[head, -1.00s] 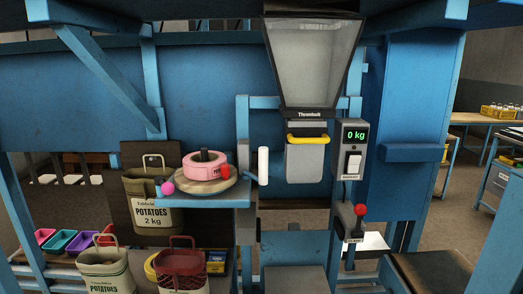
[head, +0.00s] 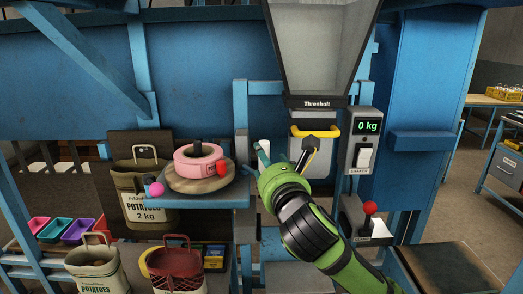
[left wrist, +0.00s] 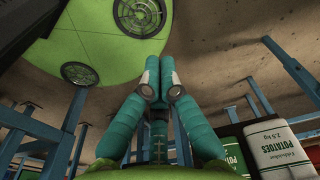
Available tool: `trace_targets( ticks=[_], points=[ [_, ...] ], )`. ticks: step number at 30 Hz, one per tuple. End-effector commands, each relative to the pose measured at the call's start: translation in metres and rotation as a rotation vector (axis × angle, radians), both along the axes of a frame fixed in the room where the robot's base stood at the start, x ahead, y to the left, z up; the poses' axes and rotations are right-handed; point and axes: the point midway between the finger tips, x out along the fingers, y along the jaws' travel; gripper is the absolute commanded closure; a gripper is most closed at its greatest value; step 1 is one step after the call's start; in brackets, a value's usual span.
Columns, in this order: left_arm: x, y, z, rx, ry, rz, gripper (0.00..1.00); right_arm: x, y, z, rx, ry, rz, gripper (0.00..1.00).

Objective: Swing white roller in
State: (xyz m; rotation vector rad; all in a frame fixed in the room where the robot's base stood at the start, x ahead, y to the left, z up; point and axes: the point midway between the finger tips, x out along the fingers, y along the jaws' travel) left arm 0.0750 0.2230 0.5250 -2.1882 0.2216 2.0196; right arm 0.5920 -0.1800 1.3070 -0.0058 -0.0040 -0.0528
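The white roller (head: 264,147) stands upright beside the blue post, to the right of the round board. Only its upper part shows in the head view; its lower part is hidden behind my right gripper (head: 262,155). The teal fingertips of that gripper are at the roller, but I cannot tell whether they touch it or how far apart they are. My left gripper (left wrist: 160,80) is out of the head view. In the left wrist view its teal fingers meet at the tips with nothing visible between them.
A pink ring (head: 198,160) sits on the round board (head: 190,184). A hopper (head: 318,50) with a yellow handle (head: 314,132) hangs above my right arm. A scale display (head: 367,127) reads 0 kg. A red-knobbed lever (head: 370,208) is lower right. Potato sacks (head: 143,197) are at left.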

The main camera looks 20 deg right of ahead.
Motion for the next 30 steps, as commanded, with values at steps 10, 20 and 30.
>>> trace_targets(
  ticks=[10,20,30],
  points=[
    [0.007,0.0,0.02,-0.001,-0.011,0.0,1.0,0.048,-0.003,0.001,0.005,0.002,-0.001,0.38],
    [0.011,-0.001,0.021,-0.002,-0.018,0.0,1.0,0.057,-0.003,-0.001,0.004,0.001,0.001,0.38],
    [0.01,-0.001,0.021,-0.002,-0.017,0.0,1.0,0.057,-0.003,-0.001,0.005,0.001,0.001,1.0]
  ],
)
